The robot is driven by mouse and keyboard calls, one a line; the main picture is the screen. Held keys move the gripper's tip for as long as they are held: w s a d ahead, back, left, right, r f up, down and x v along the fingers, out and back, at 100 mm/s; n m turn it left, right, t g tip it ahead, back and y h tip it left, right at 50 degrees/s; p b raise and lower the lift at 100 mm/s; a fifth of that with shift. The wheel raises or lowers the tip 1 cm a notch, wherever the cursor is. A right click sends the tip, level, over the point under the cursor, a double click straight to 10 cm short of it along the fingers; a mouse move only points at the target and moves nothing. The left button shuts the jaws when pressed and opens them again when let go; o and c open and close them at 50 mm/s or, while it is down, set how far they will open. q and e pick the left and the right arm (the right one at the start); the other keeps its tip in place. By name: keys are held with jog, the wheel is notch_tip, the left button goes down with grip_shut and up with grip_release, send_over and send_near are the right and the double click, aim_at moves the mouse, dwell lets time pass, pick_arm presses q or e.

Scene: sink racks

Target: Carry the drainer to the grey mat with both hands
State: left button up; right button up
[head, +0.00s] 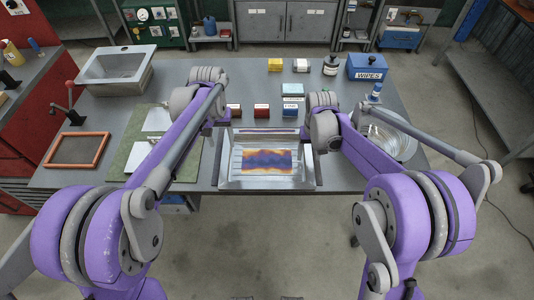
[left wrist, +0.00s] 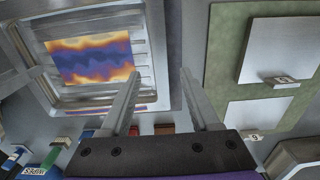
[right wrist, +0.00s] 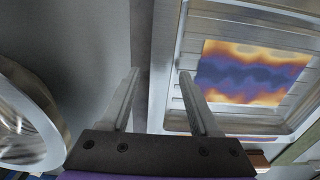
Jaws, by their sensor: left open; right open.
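The drainer looks to be the shallow metal tray (head: 226,180) with a ribbed floor at the table's front edge. A sheet with a purple and orange pattern (head: 267,160) lies in it. My left gripper (head: 221,124) is open at its left side; in the left wrist view the tray's side rim (left wrist: 165,60) shows between the fingers. My right gripper (head: 307,140) is open at its right side; in the right wrist view the other rim (right wrist: 163,60) shows between the fingers. I cannot tell whether the fingers touch it. I cannot pick out a grey mat.
A green mat (head: 118,165) with metal plates lies left of the tray. An orange frame (head: 77,150) and a sink basin (head: 115,70) are farther left. A round glassy bowl (head: 390,135) stands right. Small boxes (head: 292,90) and a blue wipes box (head: 367,67) stand behind.

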pick_arm(q)
notch_tip(320, 180, up, 4)
jog(key=shift+r, duration=0.25)
pick_arm(e)
notch_tip(320, 180, up, 12)
dwell(0.3)
dwell(0.4)
pick_arm(q)
jog(key=s+a+f+t, duration=0.2)
jog(key=s, duration=1)
jog(key=s+a+f+t, duration=0.2)
jog(key=s+f+t, duration=0.1)
jog(key=s, duration=1)
jog(key=shift+f+t, duration=0.2)
jog(key=shift+t, duration=0.1)
pick_arm(e)
jog(key=s+d+f+t, duration=0.2)
jog(key=s, duration=1)
jog(key=s+d+f+t, duration=0.2)
jog(key=s+f+t, duration=0.1)
jog(key=s, duration=0.9)
jog(key=shift+s+f+t, duration=0.2)
jog(key=shift+s+t, duration=0.1)
jog(key=shift+s, duration=0.1)
